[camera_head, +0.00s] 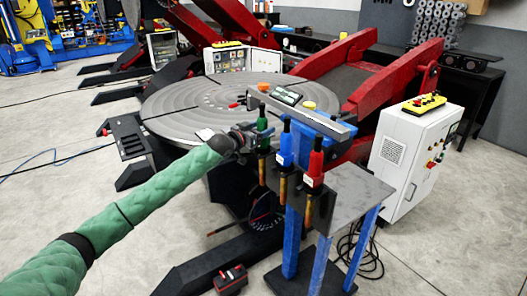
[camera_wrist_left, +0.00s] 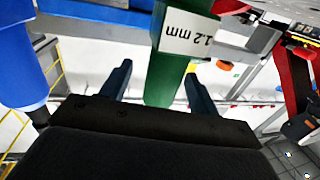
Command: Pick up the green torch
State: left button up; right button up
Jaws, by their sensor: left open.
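The green torch (camera_head: 262,124) stands upright at the left end of a row of three torches on a stand. In the left wrist view the green torch (camera_wrist_left: 172,62) carries a white "1.2 mm" label. My left gripper (camera_head: 246,137) reaches it from the left. In the left wrist view my left gripper (camera_wrist_left: 158,84) is open, with one dark blue finger on each side of the green body. Gaps show beside the torch, wider on the left. My right gripper is not in view.
The blue torch (camera_head: 285,146) and red torch (camera_head: 315,165) stand close to the right of the green one. A grey-topped table (camera_head: 352,193) on blue legs is beside them. Behind are a round grey turntable (camera_head: 185,103), red positioner arms (camera_head: 392,82) and a white control cabinet (camera_head: 405,150).

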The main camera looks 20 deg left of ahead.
pick_arm(q)
jog(key=shift+w+d, duration=0.25)
jog(key=shift+w, duration=0.95)
jog(key=shift+w+d, duration=0.1)
jog(key=shift+d, duration=0.1)
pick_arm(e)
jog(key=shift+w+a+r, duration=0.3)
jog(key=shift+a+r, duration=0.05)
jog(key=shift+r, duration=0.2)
pick_arm(q)
jog(key=shift+c, duration=0.7)
jog(key=c, duration=0.9)
jog(key=shift+r, duration=0.15)
jog(key=shift+r, duration=0.1)
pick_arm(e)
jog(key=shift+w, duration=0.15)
